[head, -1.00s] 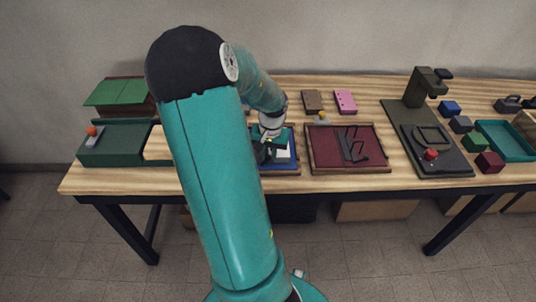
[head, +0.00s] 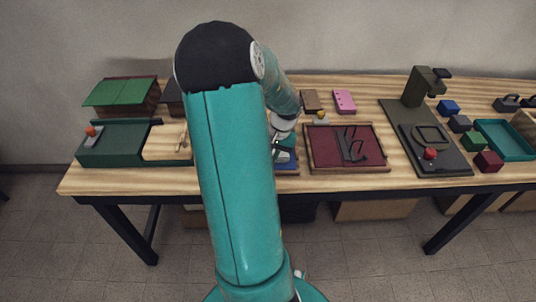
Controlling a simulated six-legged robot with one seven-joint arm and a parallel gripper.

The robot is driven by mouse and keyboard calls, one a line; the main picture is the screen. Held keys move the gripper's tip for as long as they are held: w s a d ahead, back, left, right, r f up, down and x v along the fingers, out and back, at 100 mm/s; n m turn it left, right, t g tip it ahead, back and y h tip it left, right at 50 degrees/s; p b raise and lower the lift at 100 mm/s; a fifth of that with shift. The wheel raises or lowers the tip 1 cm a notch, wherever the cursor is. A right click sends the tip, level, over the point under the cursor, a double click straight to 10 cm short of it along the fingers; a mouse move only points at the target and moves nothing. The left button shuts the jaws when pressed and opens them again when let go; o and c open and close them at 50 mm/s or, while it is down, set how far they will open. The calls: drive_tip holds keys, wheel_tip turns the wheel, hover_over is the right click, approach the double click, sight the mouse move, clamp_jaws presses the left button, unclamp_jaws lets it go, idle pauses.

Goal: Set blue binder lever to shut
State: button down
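The blue binder (head: 288,167) lies on the wooden table, just left of the dark red binder. My teal arm hides most of it, and only its right part shows. Its lever cannot be made out. My gripper (head: 279,146) is over the visible right part of the blue binder, low down. Its fingers are too small and too hidden by my arm to tell if they are open, or if they touch the binder.
The dark red binder (head: 328,157) with dark metal parts lies close on the right. A yellow-knobbed piece (head: 321,117) and brown and pink blocks (head: 344,101) are behind it. A dark press (head: 415,88) stands further right. A green box (head: 118,152) with an orange-red knob is at left.

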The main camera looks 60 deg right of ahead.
drive_tip(key=shift+s+d+f+t+y, duration=0.15)
drive_tip(key=shift+s+f+t+y, duration=0.3)
drive_tip(key=shift+t, duration=0.4)
drive_tip(key=shift+s+d+f+t+y, duration=0.1)
drive_tip(key=shift+s+f+t+y, duration=0.25)
drive_tip(key=shift+t, duration=0.5)
drive_tip(key=shift+w, duration=0.1)
drive_tip(key=c, duration=1.3)
unclamp_jaws()
drive_tip(key=shift+f, duration=0.1)
drive_tip(key=shift+o, duration=0.2)
drive_tip(key=shift+w+a+r+g+h, duration=0.1)
drive_tip(key=shift+w+r+g+h, duration=0.15)
drive_tip(key=shift+r+g+h, duration=0.4)
drive_tip(key=shift+w+a+r+g+h, duration=0.25)
drive_tip(key=shift+w+g+h, duration=0.15)
drive_tip(key=shift+g, duration=0.6)
drive_tip(key=shift+w+a+r+g+h, duration=0.2)
drive_tip(key=shift+w+g, duration=0.3)
drive_tip(key=shift+g, duration=0.45)
wheel_tip(320, 180, up, 14)
drive_tip(key=s, duration=0.1)
drive_tip(key=shift+d, duration=0.25)
